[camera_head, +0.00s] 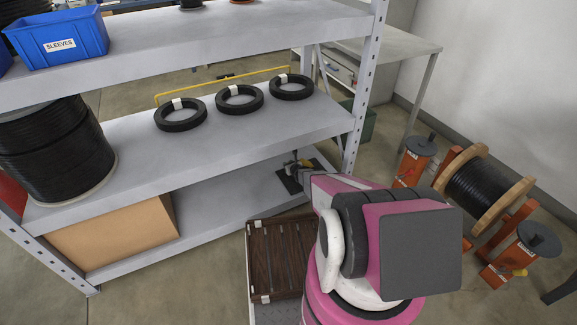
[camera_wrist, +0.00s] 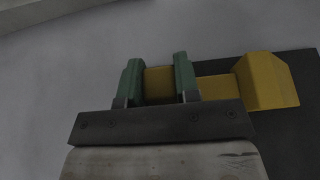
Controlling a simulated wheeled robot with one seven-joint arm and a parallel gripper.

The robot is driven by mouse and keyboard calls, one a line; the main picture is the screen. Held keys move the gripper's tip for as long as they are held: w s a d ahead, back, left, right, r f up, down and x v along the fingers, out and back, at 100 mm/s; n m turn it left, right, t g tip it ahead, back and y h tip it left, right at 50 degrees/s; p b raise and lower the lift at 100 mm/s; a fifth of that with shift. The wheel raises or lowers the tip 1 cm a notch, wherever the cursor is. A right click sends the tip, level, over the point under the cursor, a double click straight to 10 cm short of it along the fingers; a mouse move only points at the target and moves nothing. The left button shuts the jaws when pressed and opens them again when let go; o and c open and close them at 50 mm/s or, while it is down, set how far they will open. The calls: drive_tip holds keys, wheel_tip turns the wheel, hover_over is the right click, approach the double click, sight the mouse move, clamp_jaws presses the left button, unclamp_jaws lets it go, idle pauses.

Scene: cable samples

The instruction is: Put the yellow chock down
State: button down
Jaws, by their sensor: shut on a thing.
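The yellow chock (camera_wrist: 265,82) is between the green fingers of my gripper (camera_wrist: 158,80) in the wrist view. Its wide block end sticks out to the right of the fingers. A dark mat (camera_wrist: 305,125) shows behind and below the chock; I cannot tell whether the chock touches it. In the head view my gripper (camera_head: 294,166) is at the right end of the lower shelf, over the dark mat (camera_head: 287,182), with a small bit of yellow (camera_head: 304,162) beside it. My arm partly hides this spot.
The lower shelf (camera_head: 215,193) is bare left of the mat, up to a cardboard box (camera_head: 120,235). The middle shelf (camera_head: 130,150) above bears black cable coils (camera_head: 240,98) and a large spool (camera_head: 50,150). A shelf post (camera_head: 366,90) stands close to my arm on the right.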

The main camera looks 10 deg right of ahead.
drive_tip(key=shift+f, duration=0.1)
drive_tip(key=c, duration=0.8)
unclamp_jaws()
drive_tip(key=shift+c, duration=0.2)
drive_tip(key=shift+s+r, duration=0.1)
drive_tip(key=shift+r, duration=0.1)
drive_tip(key=v, duration=1.1)
drive_tip(key=shift+s+r, duration=0.2)
drive_tip(key=shift+s, duration=0.15)
drive_tip(key=shift+d, duration=0.15)
